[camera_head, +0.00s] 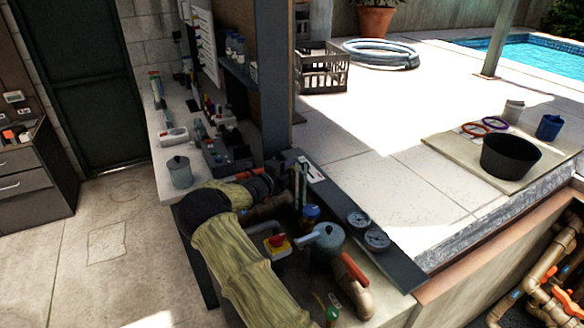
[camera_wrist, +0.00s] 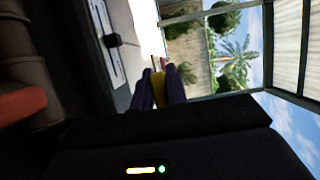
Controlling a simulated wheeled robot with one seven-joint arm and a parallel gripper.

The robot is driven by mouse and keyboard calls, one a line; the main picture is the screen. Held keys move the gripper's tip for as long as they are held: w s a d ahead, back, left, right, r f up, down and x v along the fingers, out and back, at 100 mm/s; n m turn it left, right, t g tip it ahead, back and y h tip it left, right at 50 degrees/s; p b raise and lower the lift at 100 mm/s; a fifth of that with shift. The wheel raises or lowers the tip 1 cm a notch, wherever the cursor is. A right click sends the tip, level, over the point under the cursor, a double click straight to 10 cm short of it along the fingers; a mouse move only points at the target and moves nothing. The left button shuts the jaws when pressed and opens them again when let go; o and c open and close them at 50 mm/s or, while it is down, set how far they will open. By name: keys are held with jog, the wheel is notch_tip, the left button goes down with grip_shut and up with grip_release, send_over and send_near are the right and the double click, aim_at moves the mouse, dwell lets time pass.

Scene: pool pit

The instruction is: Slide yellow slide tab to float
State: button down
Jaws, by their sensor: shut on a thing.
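The yellow slide tab (camera_wrist: 158,86) shows in the wrist view as a narrow yellow piece between the two dark purple fingers of my gripper (camera_wrist: 159,78). My gripper is shut on it. The fingers hide much of the tab and whatever it runs on. In the head view my dark gripper (camera_head: 270,178) reaches over the back of the equipment pit, beside upright tubes (camera_head: 300,182); I cannot make out the tab there. The float mark cannot be read in either view.
A blue-capped part (camera_head: 310,212), a grey pot-like housing (camera_head: 326,243), a red-handled valve (camera_head: 354,270) and two round gauges (camera_head: 366,228) crowd the pit by my arm. A cluttered workbench (camera_head: 170,190) stands left. A pale panel with a black knob (camera_wrist: 112,40) is near the fingers.

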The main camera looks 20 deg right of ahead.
jog(key=f+b, duration=0.5)
jog(key=shift+w+a, duration=0.2)
jog(key=shift+a, duration=0.2)
jog(key=shift+s+d, duration=0.1)
jog(key=c, duration=1.4)
grip_release()
jog(key=shift+s, duration=0.1)
jog(key=shift+r, duration=0.1)
